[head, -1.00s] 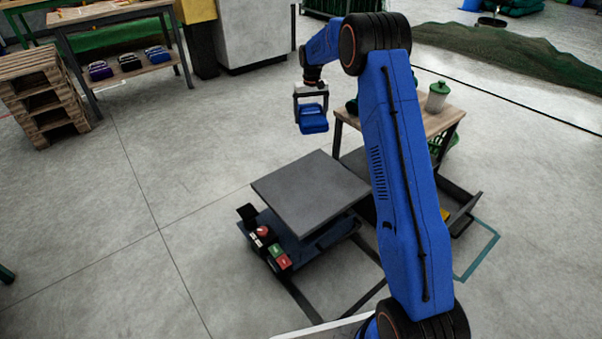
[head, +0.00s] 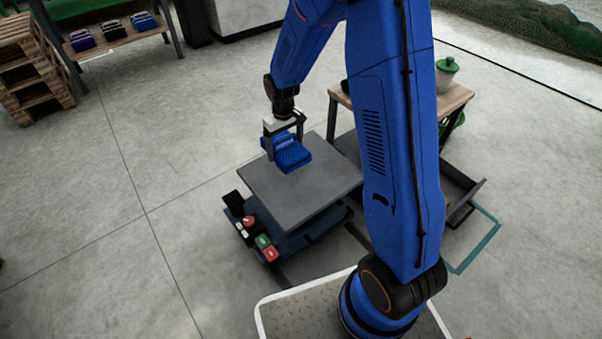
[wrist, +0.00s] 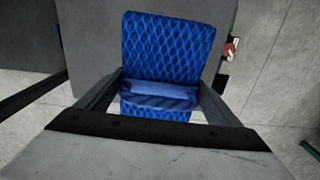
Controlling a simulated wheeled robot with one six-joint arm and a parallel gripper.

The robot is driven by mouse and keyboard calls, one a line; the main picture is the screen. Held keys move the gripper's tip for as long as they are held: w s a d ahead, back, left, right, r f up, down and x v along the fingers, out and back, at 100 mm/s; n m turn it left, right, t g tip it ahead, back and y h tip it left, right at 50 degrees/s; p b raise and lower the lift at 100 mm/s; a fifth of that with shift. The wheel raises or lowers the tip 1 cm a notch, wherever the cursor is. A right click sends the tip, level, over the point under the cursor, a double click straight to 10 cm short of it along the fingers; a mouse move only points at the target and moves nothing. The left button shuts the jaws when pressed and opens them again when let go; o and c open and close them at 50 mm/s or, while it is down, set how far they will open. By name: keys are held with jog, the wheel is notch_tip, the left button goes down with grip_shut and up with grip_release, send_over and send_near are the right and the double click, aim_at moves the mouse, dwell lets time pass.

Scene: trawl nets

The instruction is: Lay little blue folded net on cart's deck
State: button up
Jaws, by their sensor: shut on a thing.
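The little blue folded net (head: 291,155) hangs in my gripper (head: 284,142), over the far left part of the cart's deck (head: 300,190). The deck is a flat, bare grey plate. In the wrist view, the blue net (wrist: 165,50) shows its mesh pattern, with a rolled band across it, and the fingers of my gripper (wrist: 155,95) close on its sides. The grey deck (wrist: 100,35) shows behind it. I cannot tell whether the net touches the deck or is just above it.
The cart's front carries a red knob (head: 249,221) and coloured buttons (head: 264,243). A wooden table (head: 450,100) with a green-lidded jar (head: 446,76) stands behind on the right. A shelf (head: 115,42) with several folded nets and stacked pallets (head: 30,75) stand far left. Open floor lies left of the cart.

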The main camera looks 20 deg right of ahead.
aim_at(287, 151)
jog(key=s, duration=0.3)
jog(key=shift+a+f, duration=0.1)
jog(key=shift+f, duration=0.25)
jog(key=f, duration=0.4)
jog(key=shift+s+f, duration=0.2)
jog(key=shift+f, duration=2.8)
jog(key=o, duration=1.2)
